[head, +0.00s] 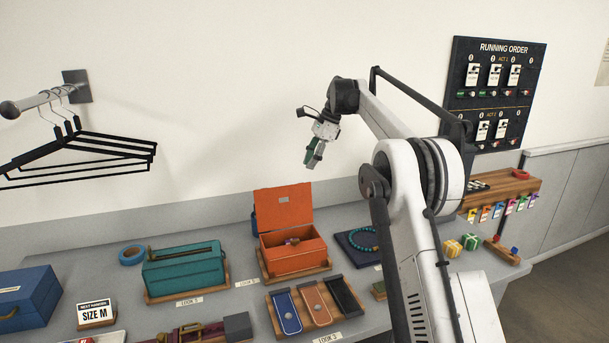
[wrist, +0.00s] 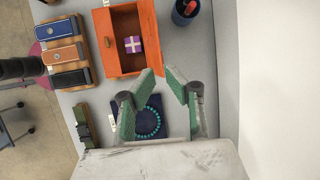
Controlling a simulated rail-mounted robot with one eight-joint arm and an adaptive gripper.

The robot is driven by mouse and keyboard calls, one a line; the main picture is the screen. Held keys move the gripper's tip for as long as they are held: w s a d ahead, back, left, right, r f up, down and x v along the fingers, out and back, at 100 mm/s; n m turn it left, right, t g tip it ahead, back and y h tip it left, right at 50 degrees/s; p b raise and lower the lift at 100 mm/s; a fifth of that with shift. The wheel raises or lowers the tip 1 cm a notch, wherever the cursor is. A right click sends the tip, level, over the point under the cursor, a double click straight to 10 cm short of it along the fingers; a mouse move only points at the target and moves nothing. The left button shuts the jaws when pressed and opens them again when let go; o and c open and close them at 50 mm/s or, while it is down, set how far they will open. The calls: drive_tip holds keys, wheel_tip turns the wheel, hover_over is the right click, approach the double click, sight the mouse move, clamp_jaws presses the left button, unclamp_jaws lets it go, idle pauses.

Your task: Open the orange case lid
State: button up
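The orange case (head: 292,258) stands on a wooden base on the table, and its lid (head: 284,209) is raised, standing about upright at the back. In the wrist view the case (wrist: 109,46) is open from above, with a small purple box with a pale cross band (wrist: 132,44) inside. My gripper (head: 313,160) is in the air above and behind the case, clear of the lid. In the wrist view its green-padded fingers (wrist: 158,73) are apart with nothing between them.
A teal case (head: 183,270) stands left of the orange case. A dark blue tray with a turquoise bead necklace (head: 362,240) lies to its right. A wooden tray with blue, brown and black strips (head: 313,306) lies in front. The wall is behind.

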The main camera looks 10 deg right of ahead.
drive_tip(key=v, duration=0.4)
drive_tip(key=shift+d+r, duration=0.1)
drive_tip(key=shift+r, duration=0.2)
drive_tip(key=s+a+r+n+t+h+b, duration=0.1)
drive_tip(key=s+a+r+n, duration=0.15)
drive_tip(key=s, duration=0.35)
drive_tip(key=s+a+r+n+t+h, duration=0.1)
drive_tip(key=s+r+n, duration=0.1)
drive_tip(key=s+r, duration=0.25)
drive_tip(key=s+a+f+n+t+b, duration=0.1)
drive_tip(key=s+n, duration=0.1)
drive_tip(key=s, duration=0.6)
drive_tip(key=s+a+f+n+b, duration=0.1)
drive_tip(key=s+a+n, duration=0.1)
drive_tip(key=s, duration=0.6)
drive_tip(key=s+f+n+t+h, duration=0.1)
drive_tip(key=s+f+n, duration=0.3)
drive_tip(key=s+f, duration=0.6)
drive_tip(key=s+f+n+t+h+b, duration=0.1)
drive_tip(key=s+f+n, duration=0.3)
drive_tip(key=s+f, duration=0.6)
drive_tip(key=s+a+t, duration=0.1)
drive_tip(key=s, duration=0.5)
drive_tip(key=shift+s+h, duration=0.2)
drive_tip(key=shift+h, duration=0.1)
